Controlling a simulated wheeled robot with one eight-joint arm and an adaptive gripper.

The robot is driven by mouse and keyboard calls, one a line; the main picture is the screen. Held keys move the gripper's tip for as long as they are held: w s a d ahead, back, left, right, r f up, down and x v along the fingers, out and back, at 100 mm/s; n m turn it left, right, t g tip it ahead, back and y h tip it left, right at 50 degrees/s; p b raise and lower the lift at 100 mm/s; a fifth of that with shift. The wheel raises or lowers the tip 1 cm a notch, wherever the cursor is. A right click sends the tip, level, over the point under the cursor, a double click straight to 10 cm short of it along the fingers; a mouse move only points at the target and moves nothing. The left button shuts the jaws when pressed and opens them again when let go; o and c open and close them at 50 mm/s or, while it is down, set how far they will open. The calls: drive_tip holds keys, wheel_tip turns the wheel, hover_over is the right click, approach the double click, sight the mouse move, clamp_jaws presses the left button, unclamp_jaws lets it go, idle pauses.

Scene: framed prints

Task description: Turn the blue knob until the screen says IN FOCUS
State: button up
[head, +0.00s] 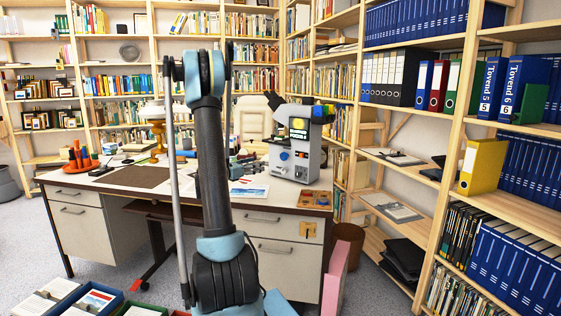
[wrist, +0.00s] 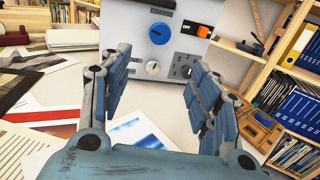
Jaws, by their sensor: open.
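The grey microscope-like device (head: 293,145) stands at the right end of the desk. Its small dark screen (head: 299,128) shows lit text that seems to include FOCUS; the rest is too small to read. My gripper (wrist: 160,62) is open and empty, one finger to each side, facing the panel. The lower knob shows between the fingers, apart from them.
The panel also has an orange switch (wrist: 203,31) marked OFF and a small dial (wrist: 182,66). Prints (wrist: 140,130) lie on the desk below the gripper. Bookshelves (head: 430,150) stand close on the right.

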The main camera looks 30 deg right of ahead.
sight(283, 157)
drive_tip(key=x, duration=1.7)
drive_tip(key=shift+w+d+r, duration=0.1)
drive_tip(key=shift+d, duration=0.15)
drive_tip(key=c, duration=1)
